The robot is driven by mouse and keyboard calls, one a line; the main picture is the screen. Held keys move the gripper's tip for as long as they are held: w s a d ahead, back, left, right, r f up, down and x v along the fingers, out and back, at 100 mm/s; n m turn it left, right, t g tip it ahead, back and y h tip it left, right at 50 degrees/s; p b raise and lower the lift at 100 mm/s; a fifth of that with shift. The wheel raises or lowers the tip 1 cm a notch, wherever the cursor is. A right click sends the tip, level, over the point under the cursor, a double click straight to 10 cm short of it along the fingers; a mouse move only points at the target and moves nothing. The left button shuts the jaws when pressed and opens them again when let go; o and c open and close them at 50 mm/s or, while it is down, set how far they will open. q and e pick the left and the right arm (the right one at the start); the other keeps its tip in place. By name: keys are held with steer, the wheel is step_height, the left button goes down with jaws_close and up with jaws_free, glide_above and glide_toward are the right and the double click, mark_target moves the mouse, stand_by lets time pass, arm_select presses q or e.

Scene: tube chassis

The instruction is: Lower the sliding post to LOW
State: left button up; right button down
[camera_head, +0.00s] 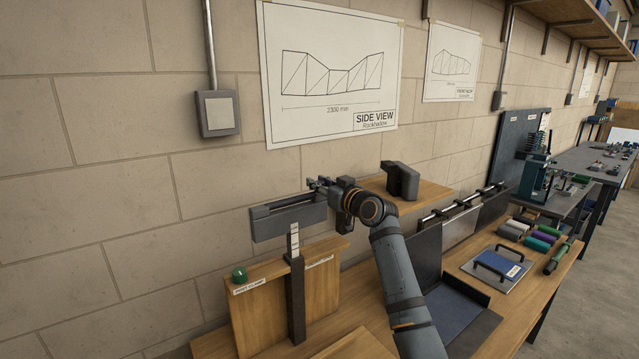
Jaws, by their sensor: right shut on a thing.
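The sliding post (294,240) stands upright at the wooden panel. Its pale, marked upper part rises out of a dark sleeve (296,300), and a long grey crossbar (288,222) sits at its top. My right gripper (320,185) is at the right end of the crossbar and looks shut on it. Its fingers are small and partly hidden by my wrist, so the exact contact is unclear. The level marks on the post are too small to read. My left gripper is not in view.
A wooden panel (262,312) with a green knob (239,273) stands beside the post. A dark grey block (402,180) sits on a wooden shelf behind my wrist.

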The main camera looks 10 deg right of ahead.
mark_target(323, 212)
step_height(323, 212, down, 8)
steer(key=b, duration=0.5)
steer(key=shift+f+b, duration=0.25)
steer(key=shift+b, duration=0.05)
steer(key=c, duration=1.3)
jaws_free()
steer(key=shift+o, duration=1.2)
steer(key=shift+r, duration=0.15)
steer(key=v, duration=1.2)
